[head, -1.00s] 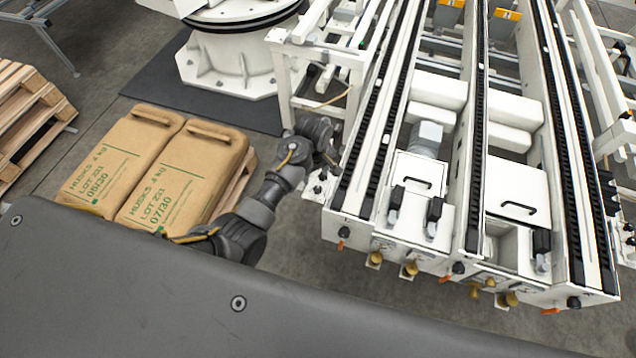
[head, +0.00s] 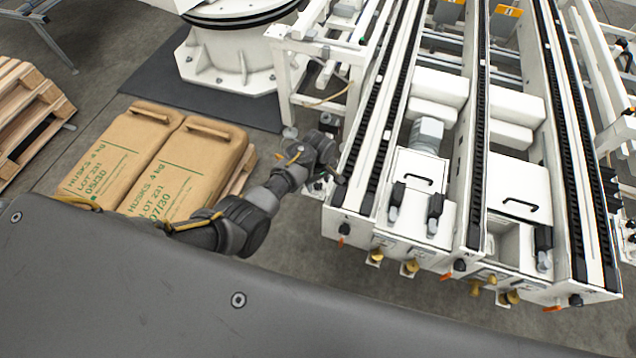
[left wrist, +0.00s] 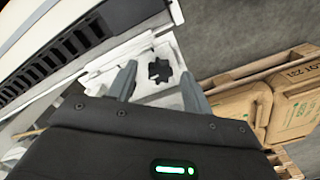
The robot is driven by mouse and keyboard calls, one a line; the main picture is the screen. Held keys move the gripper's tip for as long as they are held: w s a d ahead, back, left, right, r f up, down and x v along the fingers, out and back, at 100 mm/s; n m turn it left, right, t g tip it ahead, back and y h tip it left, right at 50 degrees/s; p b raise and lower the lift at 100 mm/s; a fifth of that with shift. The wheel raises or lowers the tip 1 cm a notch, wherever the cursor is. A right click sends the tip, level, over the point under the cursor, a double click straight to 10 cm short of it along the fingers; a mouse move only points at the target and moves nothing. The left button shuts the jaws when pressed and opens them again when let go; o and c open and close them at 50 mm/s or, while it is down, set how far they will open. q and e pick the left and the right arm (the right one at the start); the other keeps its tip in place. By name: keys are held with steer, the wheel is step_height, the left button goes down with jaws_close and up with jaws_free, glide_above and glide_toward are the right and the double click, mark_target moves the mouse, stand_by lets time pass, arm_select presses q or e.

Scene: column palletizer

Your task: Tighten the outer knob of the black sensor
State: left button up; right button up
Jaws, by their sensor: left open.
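A black star-shaped knob (left wrist: 160,71) sits on a white bracket (left wrist: 152,50) in the left wrist view. My left gripper (left wrist: 160,90) is open, and the knob shows between its two fingers, apart from both. I cannot tell how far the fingertips are from it in depth. In the head view my left gripper (head: 337,178) is beside the left outer side of the white conveyor frame (head: 345,222). The arm hides part of the bracket there. I cannot make out the body of the black sensor. My right gripper is not in view.
Brown husk sacks (head: 185,165) lie on a pallet left of my left arm. A robot pedestal (head: 240,60) stands on a dark mat behind. The dark conveyor chain (left wrist: 45,65) runs close by in the left wrist view. Floor (head: 320,255) is clear before the frame.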

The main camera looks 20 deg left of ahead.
arm_select(q)
steer(key=shift+f, duration=0.3)
steer(key=c, duration=1)
